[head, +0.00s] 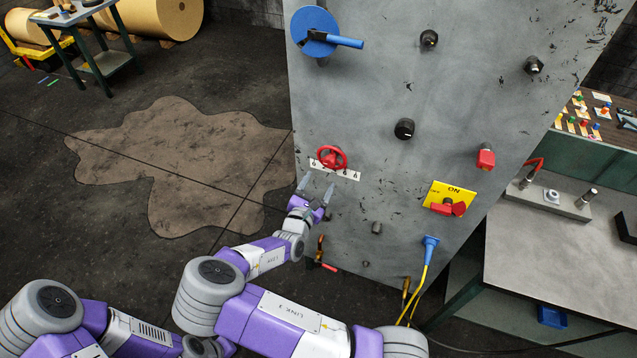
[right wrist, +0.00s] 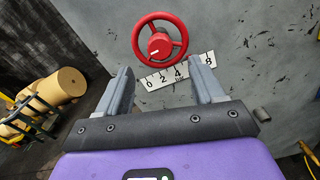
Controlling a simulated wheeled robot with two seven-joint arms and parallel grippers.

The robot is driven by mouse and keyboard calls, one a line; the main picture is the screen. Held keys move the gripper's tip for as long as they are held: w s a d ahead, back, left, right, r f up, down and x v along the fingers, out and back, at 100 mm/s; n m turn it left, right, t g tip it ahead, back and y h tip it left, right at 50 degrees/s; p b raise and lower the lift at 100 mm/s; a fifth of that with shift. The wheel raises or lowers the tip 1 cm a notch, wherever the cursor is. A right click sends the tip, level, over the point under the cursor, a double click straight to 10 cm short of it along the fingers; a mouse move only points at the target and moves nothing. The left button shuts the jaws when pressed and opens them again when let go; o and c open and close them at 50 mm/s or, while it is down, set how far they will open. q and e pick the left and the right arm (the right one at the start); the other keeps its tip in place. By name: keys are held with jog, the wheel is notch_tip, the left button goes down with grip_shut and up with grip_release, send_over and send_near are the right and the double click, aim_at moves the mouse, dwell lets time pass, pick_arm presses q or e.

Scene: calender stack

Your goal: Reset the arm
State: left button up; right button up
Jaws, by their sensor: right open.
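My right gripper (head: 317,188) is near the lower left of the grey machine panel, just below a red handwheel (head: 331,157). In the right wrist view its two fingers (right wrist: 163,90) are spread apart with nothing between them. The red handwheel (right wrist: 160,44) shows ahead of the fingers there, apart from them, above a white number scale (right wrist: 178,72). My left arm (head: 60,325) shows at the lower left of the head view; its gripper cannot be made out.
The panel (head: 400,80) carries a blue crank (head: 318,32), black knobs (head: 404,129), a red knob (head: 486,156), a yellow switch plate (head: 436,195) and a blue plug (head: 430,245). A workbench (head: 530,260) stands at the right. Open floor with a brown stain (head: 190,190) lies left.

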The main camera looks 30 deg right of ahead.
jog(key=s+f+m+g+y+b, duration=0.4)
jog(key=s+f, duration=0.3)
jog(key=f, duration=0.7)
jog(key=s+f+m+g+y+b, duration=0.3)
jog(key=s+f+m, duration=0.45)
jog(key=f, duration=0.65)
jog(key=s+a+f+m+g+y+b, duration=0.2)
jog(key=s+a+f+m+g+y, duration=0.1)
jog(key=s+a+f+m+y, duration=0.35)
pick_arm(q)
notch_tip(320, 180, down, 13)
jog(key=b, duration=0.3)
jog(key=shift+r+b, duration=0.2)
jog(key=shift+b, duration=0.15)
pick_arm(e)
jog(key=s+a+m+g+y, duration=0.1)
jog(key=s+a+m+y, duration=0.3)
jog(key=a+m, duration=0.3)
jog(key=a, duration=0.5)
jog(key=shift+s+a+r+m, duration=0.15)
jog(key=shift+s+a+m, duration=0.05)
jog(key=shift+a+m, duration=0.1)
pick_arm(q)
jog(key=shift+c, duration=0.5)
pick_arm(e)
jog(key=shift+y, duration=0.25)
jog(key=shift+c, duration=0.5)
